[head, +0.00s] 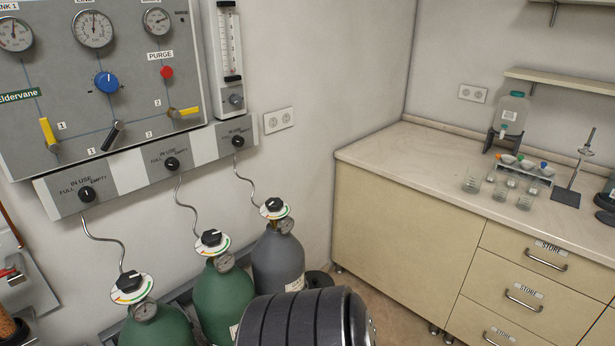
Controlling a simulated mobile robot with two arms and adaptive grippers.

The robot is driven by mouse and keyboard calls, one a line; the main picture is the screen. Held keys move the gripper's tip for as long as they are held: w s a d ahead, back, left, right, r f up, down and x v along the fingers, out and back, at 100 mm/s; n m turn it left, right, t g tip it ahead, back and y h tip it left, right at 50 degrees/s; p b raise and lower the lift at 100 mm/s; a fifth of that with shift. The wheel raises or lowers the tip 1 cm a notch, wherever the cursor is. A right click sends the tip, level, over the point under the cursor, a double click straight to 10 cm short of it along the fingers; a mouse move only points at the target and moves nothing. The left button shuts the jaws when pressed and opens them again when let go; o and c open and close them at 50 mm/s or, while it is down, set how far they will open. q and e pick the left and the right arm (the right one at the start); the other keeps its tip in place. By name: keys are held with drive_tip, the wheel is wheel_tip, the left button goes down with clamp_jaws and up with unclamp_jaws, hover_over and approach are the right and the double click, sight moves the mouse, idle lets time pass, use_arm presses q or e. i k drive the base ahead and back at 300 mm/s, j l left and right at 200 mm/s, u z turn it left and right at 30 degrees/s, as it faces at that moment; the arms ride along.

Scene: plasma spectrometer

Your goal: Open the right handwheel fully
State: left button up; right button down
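The right handwheel (273,204) is a black knob over a white dial disc with a coloured scale. It sits on top of the grey gas cylinder (276,256), the rightmost of three. A small round gauge (286,226) is just below the disc. The middle handwheel (211,237) and the left handwheel (128,281) sit on two green cylinders (222,296). How far each wheel is turned is too small to tell. The lower part of the grey cylinder is hidden. Neither of my grippers is in view.
A grey gas panel (62,94) with gauges, a blue knob (106,82) and levers hangs above the cylinders. Thin curved pipes run down from it to the cylinder tops. A counter (430,178) with glassware stands right. Some floor shows between cylinders and counter.

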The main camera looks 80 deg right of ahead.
sight(275, 204)
drive_tip(key=z, duration=2.55)
